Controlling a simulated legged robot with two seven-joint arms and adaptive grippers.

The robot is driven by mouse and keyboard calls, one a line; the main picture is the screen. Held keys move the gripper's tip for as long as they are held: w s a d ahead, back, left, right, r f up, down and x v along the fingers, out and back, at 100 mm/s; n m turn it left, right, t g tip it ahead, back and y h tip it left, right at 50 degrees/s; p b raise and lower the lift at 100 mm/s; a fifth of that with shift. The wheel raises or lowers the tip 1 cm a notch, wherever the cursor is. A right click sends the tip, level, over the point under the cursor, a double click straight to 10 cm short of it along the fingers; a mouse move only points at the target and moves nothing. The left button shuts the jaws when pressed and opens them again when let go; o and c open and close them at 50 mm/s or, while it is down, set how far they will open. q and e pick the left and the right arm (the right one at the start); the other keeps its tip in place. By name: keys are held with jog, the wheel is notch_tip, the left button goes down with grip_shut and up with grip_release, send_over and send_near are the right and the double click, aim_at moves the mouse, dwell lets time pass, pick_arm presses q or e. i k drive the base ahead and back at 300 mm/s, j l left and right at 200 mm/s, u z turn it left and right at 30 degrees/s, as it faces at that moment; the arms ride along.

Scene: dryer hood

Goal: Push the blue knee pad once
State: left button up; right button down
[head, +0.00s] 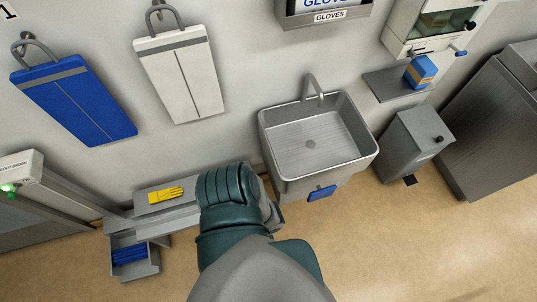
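The blue knee pad (321,192) is a small blue plate on the front of the steel sink (283,184), below its basin. It stands out from the front and nothing of mine touches it in this view. A teal and grey part of my body rises from the bottom middle, to the left of the pad, and covers part of the bench beside the sink. No gripper fingertips can be made out, so neither gripper shows.
A grey bench (183,218) with a yellow item (166,195) stands left of the sink. A grey pedal bin (412,144) stands to its right, under a shelf with a blue box (420,71). Tan floor (400,245) is clear in front of the sink.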

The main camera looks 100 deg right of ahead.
aim_at(321, 193)
jog(key=z, duration=0.55)
jog(key=j+z, duration=0.1)
jog(key=z, duration=0.95)
jog(key=j+z, duration=0.1)
jog(key=z, duration=0.95)
jog(key=k+z, duration=0.1)
jog(key=z, duration=1.5)
jog(key=k, duration=0.05)
